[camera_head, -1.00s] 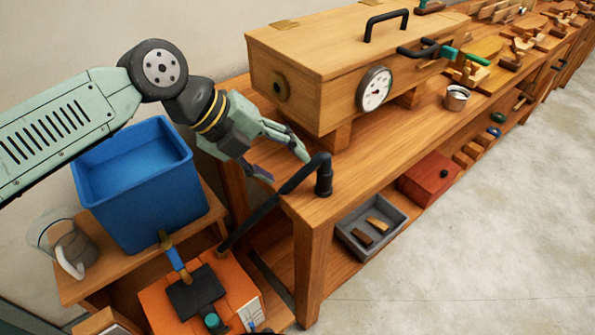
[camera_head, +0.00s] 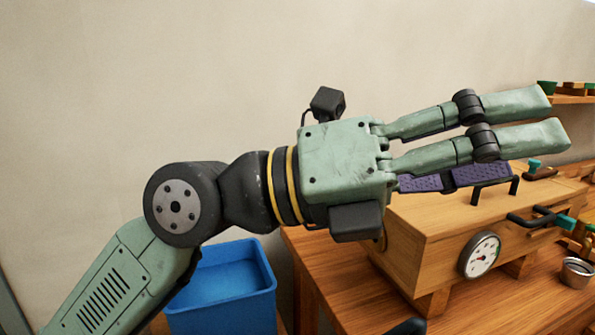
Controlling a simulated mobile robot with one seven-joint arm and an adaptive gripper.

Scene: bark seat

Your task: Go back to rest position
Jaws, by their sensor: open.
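My gripper (camera_head: 520,128) is raised in the air in the upper right of the head view, with its fingers pointing right. Its green fingers are apart, and nothing shows between them. The gripper is in front of and above the wooden box (camera_head: 430,235) with the dial gauge (camera_head: 480,255). My arm rises from the lower left and bends at the dark wrist joint.
The wooden bench (camera_head: 345,285) carries the box and a small metal cup (camera_head: 577,272). A blue bin (camera_head: 222,290) stands below my arm. A shelf (camera_head: 575,98) with small items is on the wall at far right. The wall at upper left is bare.

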